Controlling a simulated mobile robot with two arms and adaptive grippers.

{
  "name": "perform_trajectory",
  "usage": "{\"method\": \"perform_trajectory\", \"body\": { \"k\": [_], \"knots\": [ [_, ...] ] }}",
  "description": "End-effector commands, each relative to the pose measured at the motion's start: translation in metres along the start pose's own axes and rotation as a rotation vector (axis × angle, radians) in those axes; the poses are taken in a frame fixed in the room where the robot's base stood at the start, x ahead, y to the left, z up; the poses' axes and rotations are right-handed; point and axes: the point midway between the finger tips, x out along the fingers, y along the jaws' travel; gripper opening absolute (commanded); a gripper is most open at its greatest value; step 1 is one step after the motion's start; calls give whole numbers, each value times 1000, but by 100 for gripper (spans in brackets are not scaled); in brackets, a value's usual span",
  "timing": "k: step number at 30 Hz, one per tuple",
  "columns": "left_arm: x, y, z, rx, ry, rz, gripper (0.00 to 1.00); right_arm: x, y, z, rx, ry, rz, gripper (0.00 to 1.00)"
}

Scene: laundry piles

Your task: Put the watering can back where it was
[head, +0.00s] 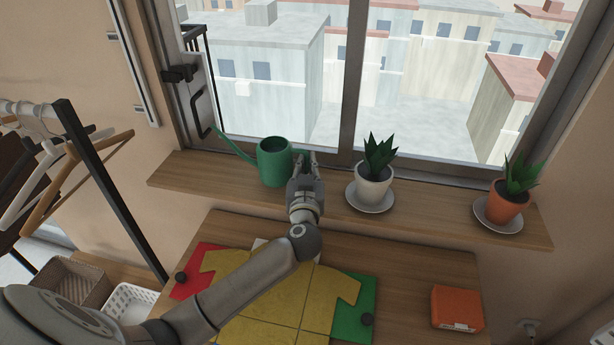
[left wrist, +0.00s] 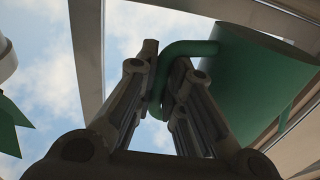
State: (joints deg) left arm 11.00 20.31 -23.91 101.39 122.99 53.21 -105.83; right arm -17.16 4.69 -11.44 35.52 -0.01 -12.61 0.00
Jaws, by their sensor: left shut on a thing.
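The green watering can (head: 274,162) is on or just above the wooden windowsill (head: 420,195), at its left part, with its spout to the left. I cannot tell whether its base touches the sill. My left gripper (head: 308,160) is at the can's right side, shut on its handle. In the left wrist view the fingers (left wrist: 168,75) close around the green handle (left wrist: 190,48), and the can's body (left wrist: 250,80) shows to the right. The can looks upright in the head view. My right gripper is not in view.
A plant in a white pot (head: 373,186) stands on a saucer just right of my gripper. A plant in an orange pot (head: 505,208) stands farther right. Below are a table with a yellow shirt (head: 290,310) and an orange box (head: 457,308). A clothes rack (head: 110,190) is at left.

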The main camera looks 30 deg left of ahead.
Motion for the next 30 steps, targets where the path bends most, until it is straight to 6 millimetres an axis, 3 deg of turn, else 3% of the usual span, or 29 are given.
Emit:
{"method": "perform_trajectory", "body": {
  "k": [7,20,21,25,30],
  "knots": [
    [4,0,31,3,0,0,0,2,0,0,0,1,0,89],
    [3,0,37,2,1,0,0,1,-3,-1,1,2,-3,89],
    [3,0,38,0,-1,0,15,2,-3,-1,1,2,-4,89],
    [3,0,38,1,-1,0,32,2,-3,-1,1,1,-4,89],
    [3,0,38,1,-1,0,32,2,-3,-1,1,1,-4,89]
  ]
}}
